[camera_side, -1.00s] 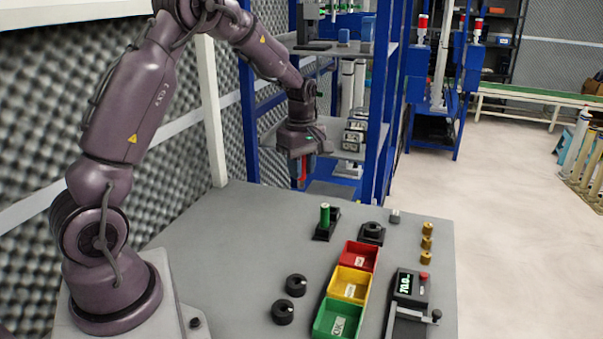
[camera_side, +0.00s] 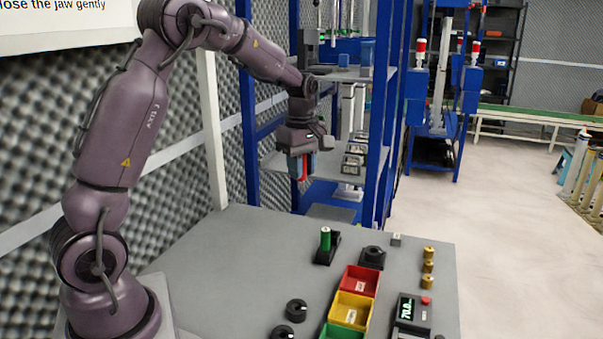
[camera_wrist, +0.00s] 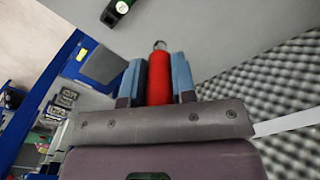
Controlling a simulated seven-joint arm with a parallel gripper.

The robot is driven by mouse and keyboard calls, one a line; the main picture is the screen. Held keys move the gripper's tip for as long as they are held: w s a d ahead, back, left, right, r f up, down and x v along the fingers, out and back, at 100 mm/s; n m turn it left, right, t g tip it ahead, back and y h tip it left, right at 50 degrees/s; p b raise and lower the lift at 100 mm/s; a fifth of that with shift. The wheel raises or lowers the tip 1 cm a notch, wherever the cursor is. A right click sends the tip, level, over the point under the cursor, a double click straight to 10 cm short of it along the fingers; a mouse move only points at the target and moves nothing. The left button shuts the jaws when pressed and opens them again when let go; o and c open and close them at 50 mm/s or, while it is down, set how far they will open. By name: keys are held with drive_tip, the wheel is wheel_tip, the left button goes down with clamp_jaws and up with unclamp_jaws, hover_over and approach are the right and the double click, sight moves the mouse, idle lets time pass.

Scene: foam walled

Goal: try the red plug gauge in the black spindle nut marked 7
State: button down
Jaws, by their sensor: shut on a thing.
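My gripper (camera_side: 302,176) is shut on the red plug gauge (camera_side: 302,168) and holds it in the air beyond the table's far left edge. In the wrist view the red gauge (camera_wrist: 159,84) stands between two blue fingers, with a small ring at its end. Two black round nuts (camera_side: 297,309) (camera_side: 283,334) lie at the front of the table, well apart from my gripper. Another black round part (camera_side: 373,254) sits in a black holder at the back. No number is readable on any of them, so I cannot tell which is marked 7.
A green gauge (camera_side: 325,239) stands in a black holder. Red (camera_side: 361,281), yellow (camera_side: 350,309) and green (camera_side: 343,331) bins line the middle. A display box (camera_side: 408,308) and several brass pieces (camera_side: 428,267) are at right. A blue shelf rack (camera_side: 383,150) stands behind. The table's left part is clear.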

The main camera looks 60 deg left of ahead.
idle(0.3)
drive_tip(key=shift+d+f, duration=0.15)
drive_tip(key=shift+f, duration=0.15)
drive_tip(key=w+d+f, duration=0.2)
drive_tip(key=w+f, duration=0.3)
drive_tip(key=w, duration=0.4)
drive_tip(key=w+d+f, duration=0.3)
drive_tip(key=w+f, duration=0.3)
drive_tip(key=w, duration=0.3)
drive_tip(key=shift+f, duration=0.25)
drive_tip(key=shift+f, duration=2.9)
drive_tip(key=shift+f, duration=1.4)
